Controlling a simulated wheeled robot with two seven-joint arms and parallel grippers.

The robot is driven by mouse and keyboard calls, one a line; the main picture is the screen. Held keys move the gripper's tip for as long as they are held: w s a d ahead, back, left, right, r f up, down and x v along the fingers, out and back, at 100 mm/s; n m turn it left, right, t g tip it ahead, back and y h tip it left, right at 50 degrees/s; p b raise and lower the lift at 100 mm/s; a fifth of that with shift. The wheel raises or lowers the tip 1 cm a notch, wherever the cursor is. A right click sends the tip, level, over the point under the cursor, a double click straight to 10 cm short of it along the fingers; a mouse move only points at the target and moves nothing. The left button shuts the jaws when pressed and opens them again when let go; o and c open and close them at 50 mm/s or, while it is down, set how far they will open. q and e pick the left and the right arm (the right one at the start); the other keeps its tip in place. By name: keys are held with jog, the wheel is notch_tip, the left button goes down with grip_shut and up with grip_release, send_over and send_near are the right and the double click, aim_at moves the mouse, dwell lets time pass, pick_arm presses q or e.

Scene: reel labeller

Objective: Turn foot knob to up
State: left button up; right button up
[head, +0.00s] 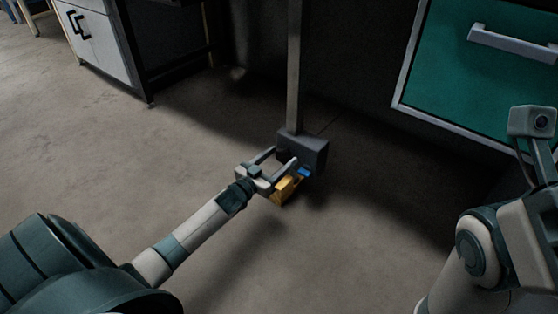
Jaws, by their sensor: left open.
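A dark grey foot block (312,152) stands on the floor at the base of a grey post, in the middle of the head view. A yellow part (287,190) and a small blue part (304,172) sit low at its near side. I cannot tell which of these is the foot knob, or how it is turned. My left gripper (283,157) is open, with its fingers reaching to the near left side of the block. It partly hides the block's front. I cannot tell whether a finger touches anything. My right arm shows at the right edge, but its fingers are not visible.
The grey post (295,70) rises from the block. A green panel with a pale frame and a handle (512,44) is at the upper right. A white cabinet with black handles (98,42) stands at the upper left. The floor (120,165) to the left is clear.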

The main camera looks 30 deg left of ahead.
pick_arm(q)
jog(key=shift+c, duration=0.2)
jog(key=c, duration=1)
jog(key=shift+r+m+p, duration=0.1)
jog(key=shift+m+p, duration=0.2)
jog(key=shift+p, duration=0.05)
